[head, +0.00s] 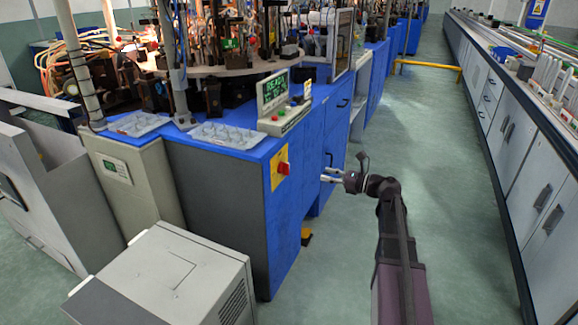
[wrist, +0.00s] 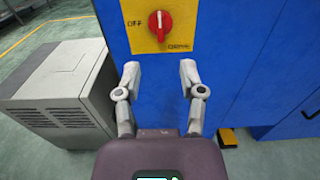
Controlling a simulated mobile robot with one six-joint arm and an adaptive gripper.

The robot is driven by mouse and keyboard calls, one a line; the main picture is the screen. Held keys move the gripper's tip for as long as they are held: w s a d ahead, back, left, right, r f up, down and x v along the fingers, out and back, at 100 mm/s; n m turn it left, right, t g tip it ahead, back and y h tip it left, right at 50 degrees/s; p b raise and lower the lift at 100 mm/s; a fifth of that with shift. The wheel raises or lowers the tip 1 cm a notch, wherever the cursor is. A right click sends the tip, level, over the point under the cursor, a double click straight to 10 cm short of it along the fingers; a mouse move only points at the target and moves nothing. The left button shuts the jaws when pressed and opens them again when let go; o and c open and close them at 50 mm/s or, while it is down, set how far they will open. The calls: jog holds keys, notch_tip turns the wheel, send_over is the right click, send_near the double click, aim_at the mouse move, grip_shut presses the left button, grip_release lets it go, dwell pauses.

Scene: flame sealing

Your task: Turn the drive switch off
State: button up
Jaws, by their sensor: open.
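The drive switch is a red rotary knob (wrist: 160,24) on a yellow plate (wrist: 178,42) on the blue cabinet's side. In the wrist view "OFF" is printed left of the knob and another label, hard to read, at lower right. The knob's grip stands about upright, with a pale mark on it. The knob also shows in the head view (head: 284,168). My gripper (wrist: 159,68) is open and empty, its fingers spread below the knob in the wrist view. In the head view my gripper (head: 329,175) is right of the knob, apart from it.
The blue cabinet (head: 225,190) carries a display box (head: 274,104) with buttons and several trays on top. A grey box unit (head: 170,275) stands on the floor at lower left. Green floor (head: 425,150) is clear between the cabinet and the long counter (head: 515,125) at right.

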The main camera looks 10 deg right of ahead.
aim_at(289, 165)
jog(key=x, duration=1.3)
jog(key=shift+w+a, duration=0.25)
jog(key=shift+a, duration=0.1)
grip_shut()
